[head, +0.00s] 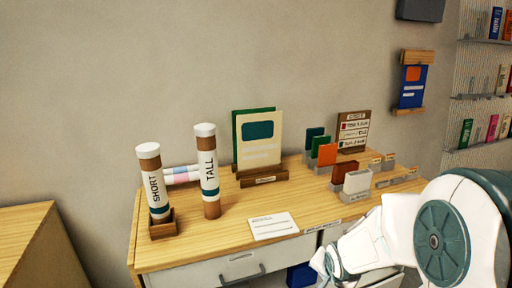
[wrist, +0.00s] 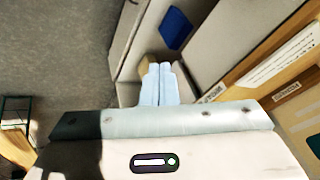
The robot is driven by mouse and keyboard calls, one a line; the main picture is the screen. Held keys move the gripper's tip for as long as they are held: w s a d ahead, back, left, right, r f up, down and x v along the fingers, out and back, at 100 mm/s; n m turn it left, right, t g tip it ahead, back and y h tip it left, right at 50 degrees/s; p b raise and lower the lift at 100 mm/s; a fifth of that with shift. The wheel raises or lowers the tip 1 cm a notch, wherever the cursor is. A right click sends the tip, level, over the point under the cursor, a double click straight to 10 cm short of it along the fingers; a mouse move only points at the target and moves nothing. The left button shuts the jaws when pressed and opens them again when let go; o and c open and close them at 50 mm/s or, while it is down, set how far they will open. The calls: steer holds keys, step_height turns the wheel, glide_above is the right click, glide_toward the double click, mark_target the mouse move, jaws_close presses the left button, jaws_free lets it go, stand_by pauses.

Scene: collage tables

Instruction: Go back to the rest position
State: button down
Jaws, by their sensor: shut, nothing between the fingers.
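My gripper (wrist: 159,68) shows in the wrist view with its two pale fingers pressed together and nothing between them. It points toward the front of the table and the floor, apart from any object. In the head view my white and teal arm covers the lower right, in front of the table's drawers, and the fingers there are hard to make out. The table (head: 225,227) has a wooden top and pale drawers.
The SHORT tube (head: 152,183) stands in a wooden holder, and the TALL tube (head: 208,172) stands beside it. A card (head: 273,226) lies near the front edge. Upright cards and booklets stand behind. A blue object (wrist: 175,28) sits below the tabletop. Floor (wrist: 55,50) is open at left.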

steer(key=s+a+r+n+g, duration=0.3)
steer(key=s+r+n, duration=0.5)
steer(key=s, duration=0.8)
step_height(320, 180, up, 3)
steer(key=shift+a+y, duration=0.3)
steer(key=shift+a, duration=0.2)
steer(key=shift+s, duration=0.1)
